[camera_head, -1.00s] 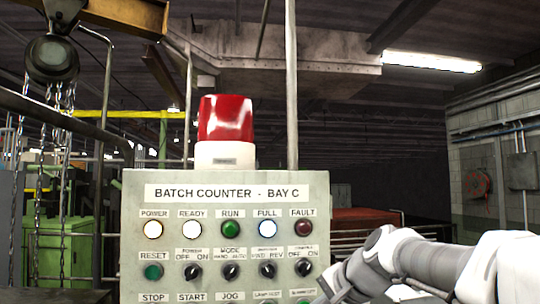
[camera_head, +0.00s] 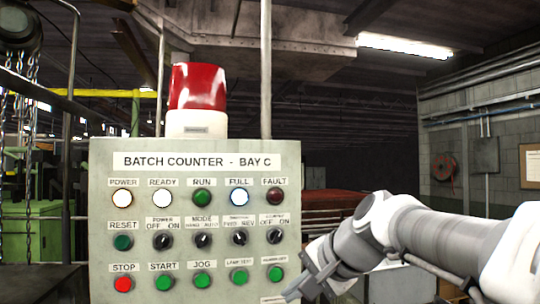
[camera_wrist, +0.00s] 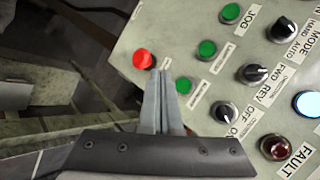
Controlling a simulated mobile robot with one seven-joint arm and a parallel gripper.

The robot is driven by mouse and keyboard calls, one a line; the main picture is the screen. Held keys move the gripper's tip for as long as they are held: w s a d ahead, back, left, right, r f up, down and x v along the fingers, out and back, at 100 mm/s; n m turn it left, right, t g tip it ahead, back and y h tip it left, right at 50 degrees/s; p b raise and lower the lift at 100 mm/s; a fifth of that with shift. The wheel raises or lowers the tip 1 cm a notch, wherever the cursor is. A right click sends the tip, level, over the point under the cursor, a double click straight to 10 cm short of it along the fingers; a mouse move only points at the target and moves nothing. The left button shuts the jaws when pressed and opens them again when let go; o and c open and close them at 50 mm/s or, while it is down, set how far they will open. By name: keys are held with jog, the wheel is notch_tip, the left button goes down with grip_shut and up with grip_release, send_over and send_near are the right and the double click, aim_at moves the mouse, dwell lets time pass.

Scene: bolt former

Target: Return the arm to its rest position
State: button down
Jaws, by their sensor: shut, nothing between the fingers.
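My gripper (camera_head: 292,292) shows low in the head view, at the lower right corner of the control panel (camera_head: 100,200). My white and grey arm reaches in from the right. In the wrist view my gripper (camera_wrist: 162,74) has its two fingers pressed together with nothing between them. The fingertips overlap the picture of the panel between a red button (camera_wrist: 143,59) and a green button (camera_wrist: 183,85). Whether they touch the panel cannot be told. That red button is not seen in the head view.
The panel carries lamps, switches, green buttons and a red STOP button (camera_head: 123,284). The FULL lamp (camera_head: 239,197) is lit. A red beacon (camera_head: 197,88) stands on top. A green machine (camera_head: 45,228) is at the left, and a grey block wall (camera_head: 490,165) at the right.

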dwell(0.4)
jog(key=s+d+f+n+h, duration=0.2)
jog(key=s+d+f, duration=0.2)
jog(key=s, duration=0.3)
jog(key=s+d+f+n+g+h, duration=0.1)
jog(key=s+d+f+n+h, duration=0.1)
jog(key=s+f, duration=0.4)
jog(key=s+d+f+n+g+h, duration=0.1)
jog(key=s+d+f+n+h, duration=0.1)
jog(key=s+d+f, duration=0.4)
jog(key=s+n, duration=0.1)
jog(key=s, duration=0.2)
jog(key=shift+d+n, duration=0.35)
jog(key=shift+n, duration=0.05)
